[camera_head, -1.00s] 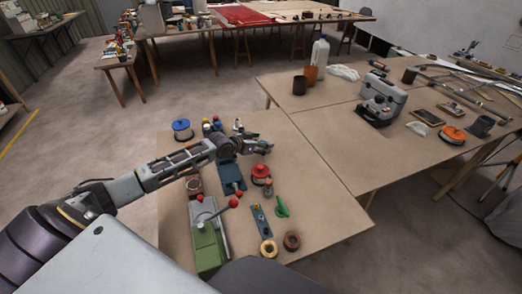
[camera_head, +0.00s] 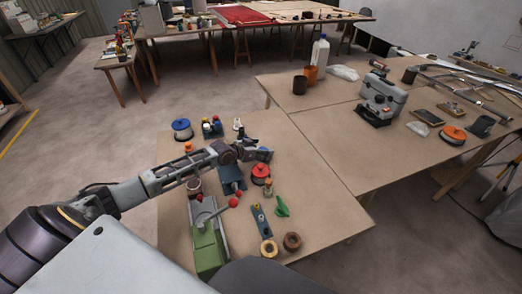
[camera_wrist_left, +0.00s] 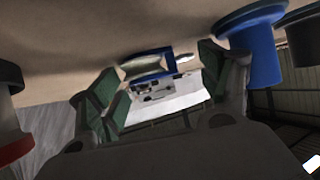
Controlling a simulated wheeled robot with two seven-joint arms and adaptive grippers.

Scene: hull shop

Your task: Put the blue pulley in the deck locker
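My left gripper (camera_head: 268,153) is over the near table, pointing right. In the left wrist view its green-padded fingers (camera_wrist_left: 160,88) are apart, with a clear gap between them. A blue-edged object (camera_wrist_left: 147,62) shows between and beyond the fingertips, against the tabletop; I cannot tell for sure that it is the blue pulley. In the head view a round blue item (camera_head: 182,126) sits at the near table's far left corner. A grey case (camera_head: 383,92) stands on the right table; I cannot tell whether it is the deck locker. My right gripper is not in view.
A red-topped item (camera_head: 261,171) stands close beside the left gripper. A green machine (camera_head: 210,245) with a red-knobbed lever is nearer me. The near table's right part (camera_head: 320,205) is clear.

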